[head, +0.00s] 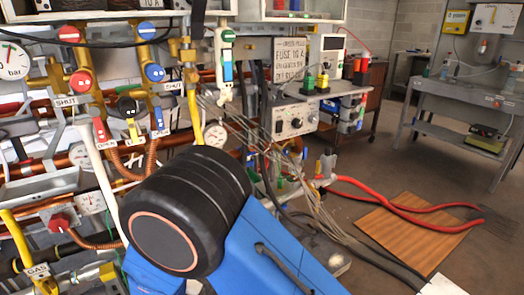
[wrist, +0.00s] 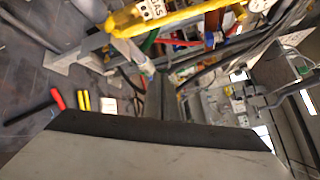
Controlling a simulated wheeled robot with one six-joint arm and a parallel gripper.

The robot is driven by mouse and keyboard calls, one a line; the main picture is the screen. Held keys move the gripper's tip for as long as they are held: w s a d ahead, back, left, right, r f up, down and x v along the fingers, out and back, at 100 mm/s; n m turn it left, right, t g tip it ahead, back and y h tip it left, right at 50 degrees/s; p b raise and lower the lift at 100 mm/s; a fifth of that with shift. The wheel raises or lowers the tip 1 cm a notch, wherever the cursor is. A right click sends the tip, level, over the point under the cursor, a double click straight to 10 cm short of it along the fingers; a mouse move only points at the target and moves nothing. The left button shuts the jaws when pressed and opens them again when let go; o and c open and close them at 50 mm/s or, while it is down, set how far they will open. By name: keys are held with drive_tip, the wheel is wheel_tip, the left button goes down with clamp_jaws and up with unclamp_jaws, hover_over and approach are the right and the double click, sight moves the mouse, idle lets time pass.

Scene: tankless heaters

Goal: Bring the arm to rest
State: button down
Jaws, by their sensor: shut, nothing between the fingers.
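My arm shows in the head view as a thick black joint and blue links across the lower middle; its gripper end is not visible there. In the wrist view my gripper (wrist: 163,98) points away from the camera, its narrow grey fingers together with nothing held. A yellow gas pipe (wrist: 165,18) with a GAS tag crosses the top of the wrist view, beyond the fingertips. I cannot tell the exact gap between fingers and pipework.
Brass valves (head: 82,82), copper pipes and a pressure gauge (head: 14,60) crowd the left of the head view, close to my arm. A grey bench (head: 455,100) stands back right. Red hoses (head: 400,212) cross a brown board (head: 425,235). Tools (wrist: 57,98) lie on the floor.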

drive_tip(key=w+d+r+m+g+h, duration=0.25)
drive_tip(key=d+r+m, duration=0.25)
drive_tip(key=d, duration=0.4)
drive_tip(key=w+d+r+m+g+h, duration=0.2)
drive_tip(key=d+r+m+g+h, duration=0.15)
drive_tip(key=d+m, duration=0.4)
drive_tip(key=s+d+r+m+g, duration=0.25)
drive_tip(key=d+m, duration=0.25)
drive_tip(key=d, duration=0.4)
drive_tip(key=s+d+r+m+g, duration=0.1)
drive_tip(key=d+r+m+g, duration=0.25)
drive_tip(key=d, duration=0.65)
drive_tip(key=s+d+r+m+g+y, duration=0.3)
drive_tip(key=s+d+r+m+y, duration=0.15)
drive_tip(key=s+d+m, duration=0.65)
drive_tip(key=s+r+m+t+y, duration=0.3)
drive_tip(key=s+m, duration=0.6)
drive_tip(key=m, duration=0.4)
drive_tip(key=shift+d+r+m+y, duration=0.45)
drive_tip(key=shift+r+y, duration=0.1)
drive_tip(key=shift+y, duration=0.6)
